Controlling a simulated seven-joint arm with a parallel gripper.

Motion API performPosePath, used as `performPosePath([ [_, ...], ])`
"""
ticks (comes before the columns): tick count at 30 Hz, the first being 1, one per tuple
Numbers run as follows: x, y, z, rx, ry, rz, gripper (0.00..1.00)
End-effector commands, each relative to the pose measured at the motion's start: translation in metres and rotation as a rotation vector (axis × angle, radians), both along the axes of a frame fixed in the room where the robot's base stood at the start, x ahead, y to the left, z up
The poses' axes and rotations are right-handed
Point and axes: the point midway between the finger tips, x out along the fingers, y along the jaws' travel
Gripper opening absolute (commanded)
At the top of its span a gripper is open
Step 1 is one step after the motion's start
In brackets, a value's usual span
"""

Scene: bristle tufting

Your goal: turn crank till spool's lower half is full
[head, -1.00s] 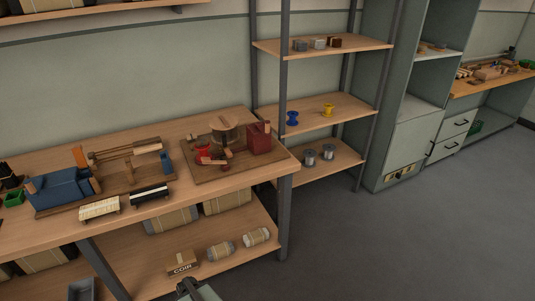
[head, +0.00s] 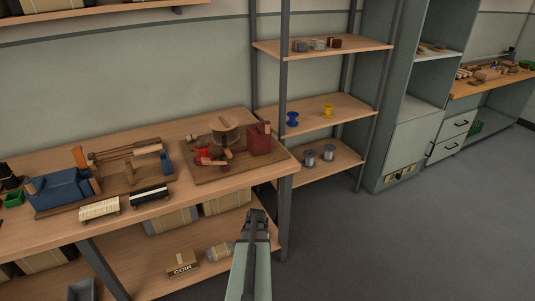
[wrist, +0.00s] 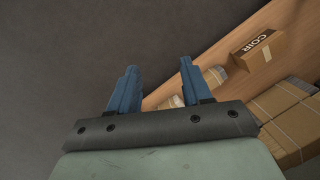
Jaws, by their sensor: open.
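A winding device stands on a wooden board (head: 190,174) at the right end of the workbench. It has a wooden drum-like spool (head: 226,133), a red box (head: 259,138) on its right and a small red part (head: 202,153) on its left. A wooden handle, seemingly the crank (head: 214,162), lies low at the front of it. How full the spool is I cannot tell at this size. My gripper (head: 257,213) is in front of the bench's right end, below the top and apart from the device. In the wrist view my gripper (wrist: 157,78) has its blue fingers spread and nothing between them.
The lower bench shelf holds a COIR box (head: 181,264), wrapped rolls (head: 219,252) and bales. A rack to the right bears blue (head: 292,119) and yellow (head: 327,111) spools and grey spools (head: 328,153). A blue clamp-like device (head: 62,188) is at the left. The floor at right is clear.

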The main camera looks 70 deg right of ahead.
Motion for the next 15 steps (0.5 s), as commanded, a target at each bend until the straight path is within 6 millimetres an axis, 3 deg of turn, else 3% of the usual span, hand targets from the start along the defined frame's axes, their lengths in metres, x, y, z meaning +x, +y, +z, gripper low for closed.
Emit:
performPosePath([
  [1, -0.008, -0.021, 0.007, -0.011, -0.02, -0.041, 0.49],
  [8, -0.05, -0.099, 0.048, -0.049, -0.136, -0.219, 0.49],
  [15, -0.103, -0.182, 0.108, -0.078, -0.297, -0.443, 0.49],
])
